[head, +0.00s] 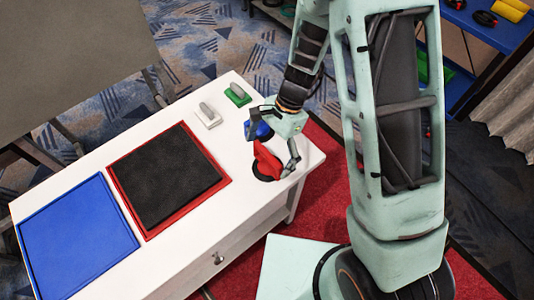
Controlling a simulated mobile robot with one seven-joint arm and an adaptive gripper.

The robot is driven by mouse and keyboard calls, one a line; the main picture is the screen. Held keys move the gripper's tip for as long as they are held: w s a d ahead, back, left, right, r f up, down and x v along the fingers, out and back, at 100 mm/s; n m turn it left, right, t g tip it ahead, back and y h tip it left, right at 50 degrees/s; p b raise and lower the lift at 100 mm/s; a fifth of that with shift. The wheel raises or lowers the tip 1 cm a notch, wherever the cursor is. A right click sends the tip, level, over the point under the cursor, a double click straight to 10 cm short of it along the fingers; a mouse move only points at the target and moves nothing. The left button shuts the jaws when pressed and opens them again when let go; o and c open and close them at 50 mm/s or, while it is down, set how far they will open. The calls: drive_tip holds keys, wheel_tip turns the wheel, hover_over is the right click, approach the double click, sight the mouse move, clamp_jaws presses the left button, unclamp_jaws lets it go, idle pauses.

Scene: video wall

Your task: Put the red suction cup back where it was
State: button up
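The red suction cup (268,161) is at the right end of the white table, with a dark round patch (262,175) at its foot. Its red body looks tilted. My gripper (271,152) is right over it, pointing down, with its fingers spread apart. One finger is close by the right side of the red cup; the other is up at the left, near a blue object. I cannot tell whether either finger touches the red cup. My gripper hides part of the blue object (262,131), just behind the red cup.
A white-based block (207,117) and a green one (238,95), each with a grey top, stand at the table's back edge. A black panel in a red frame (170,178) and a blue tray (75,240) lie to the left on the white table (180,252).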

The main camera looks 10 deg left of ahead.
drive_tip(key=shift+r, duration=0.1)
drive_tip(key=shift+r, duration=0.25)
drive_tip(key=v, duration=1.1)
drive_tip(key=shift+d+r, duration=0.2)
drive_tip(key=shift+r, duration=0.1)
drive_tip(key=shift+w, duration=0.15)
